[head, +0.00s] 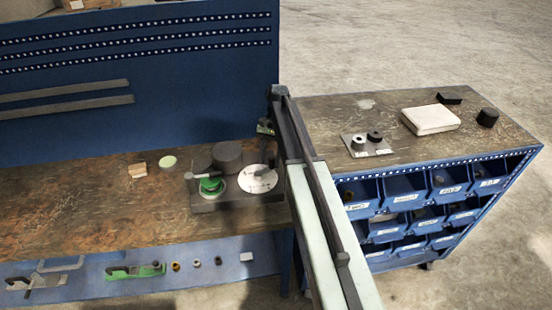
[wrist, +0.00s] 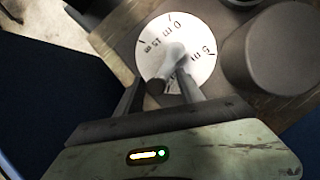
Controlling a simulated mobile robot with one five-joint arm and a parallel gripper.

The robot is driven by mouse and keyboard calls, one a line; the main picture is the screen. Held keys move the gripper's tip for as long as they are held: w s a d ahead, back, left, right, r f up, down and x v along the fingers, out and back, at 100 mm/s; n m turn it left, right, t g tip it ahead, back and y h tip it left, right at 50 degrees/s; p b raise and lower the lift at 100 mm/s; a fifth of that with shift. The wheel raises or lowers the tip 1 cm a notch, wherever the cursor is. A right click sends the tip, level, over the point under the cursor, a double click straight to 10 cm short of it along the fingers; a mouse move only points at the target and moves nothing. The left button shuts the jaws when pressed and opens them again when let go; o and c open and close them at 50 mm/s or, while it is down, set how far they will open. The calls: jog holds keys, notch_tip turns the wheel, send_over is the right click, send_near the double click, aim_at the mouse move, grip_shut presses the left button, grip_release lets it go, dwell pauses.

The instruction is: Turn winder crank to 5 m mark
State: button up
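The winder's white dial (wrist: 150,62) shows marks reading 0 m, 15 m and 5 m in the wrist view, with 5 m at its right side. The grey winder crank (wrist: 174,52) lies over the dial, its darker end towards my gripper; its exact pointing is hard to tell. My gripper (wrist: 163,88) has its two fingers apart, one on each side of the crank's near end, with gaps showing. In the head view the dial (head: 250,182) sits on a dark base plate (head: 208,205), and my arm partly hides the gripper there.
A dark grey cylinder (wrist: 270,50) stands close right of the dial in the wrist view. A green part (head: 211,186) sits on the base plate. The wooden bench (head: 90,215) is mostly clear to the left. A blue bin cabinet (head: 420,200) stands to the right.

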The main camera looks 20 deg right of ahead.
jog(key=shift+d, duration=0.1)
jog(key=p+v, duration=0.7)
jog(key=v, duration=0.1)
jog(key=shift+s, duration=0.1)
jog(key=shift+s+f, duration=0.1)
jog(key=shift+s, duration=0.05)
jog(key=c, duration=0.5)
jog(key=shift+s+a+f, duration=0.3)
jog(key=shift+s+a, duration=0.2)
jog(key=shift+s, duration=0.15)
grip_shut()
jog(key=s+a+f+n+t+h+b, duration=0.1)
jog(key=s+a+f+n+t+b, duration=0.1)
jog(key=s, duration=0.6)
jog(key=s+a+f+n+t+h+b, duration=0.1)
jog(key=s+a+f+n, duration=0.2)
jog(key=s, duration=0.6)
jog(key=a+n, duration=0.2)
jog(key=a, duration=0.1)
jog(key=shift+t+h+b, duration=0.35)
jog(key=shift+t+h, duration=0.05)
